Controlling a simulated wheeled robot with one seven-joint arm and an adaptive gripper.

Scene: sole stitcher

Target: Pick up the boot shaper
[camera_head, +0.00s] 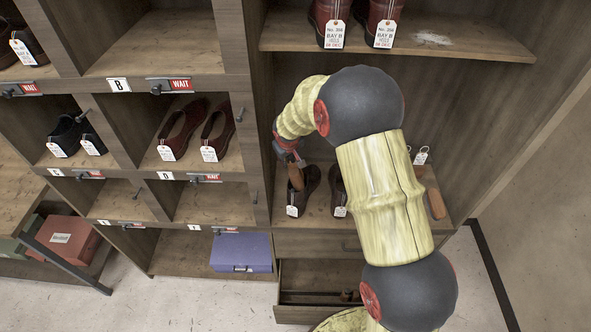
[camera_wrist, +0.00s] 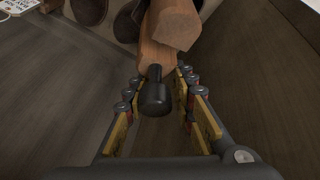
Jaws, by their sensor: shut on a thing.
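The boot shaper, a brown wooden form with a black knob (camera_wrist: 155,97), is between my gripper's fingers in the wrist view. My gripper (camera_head: 289,157) is shut on it at the left end of the lower shelf in the head view. The shaper's wood (camera_head: 296,178) shows below the fingers, over a dark shoe (camera_head: 308,190) with a white tag. I cannot tell whether its lower end is inside the shoe. A second wooden piece (camera_wrist: 174,23) shows just beyond it in the wrist view.
Another dark shoe (camera_head: 337,187) stands to the right, partly behind my arm. A brown wooden piece (camera_head: 436,204) is at the shelf's right end. Red-brown tagged boots (camera_head: 383,12) stand on the upper shelf (camera_head: 460,42). An open drawer (camera_head: 318,280) juts out below. Cubbies with shoes line the left.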

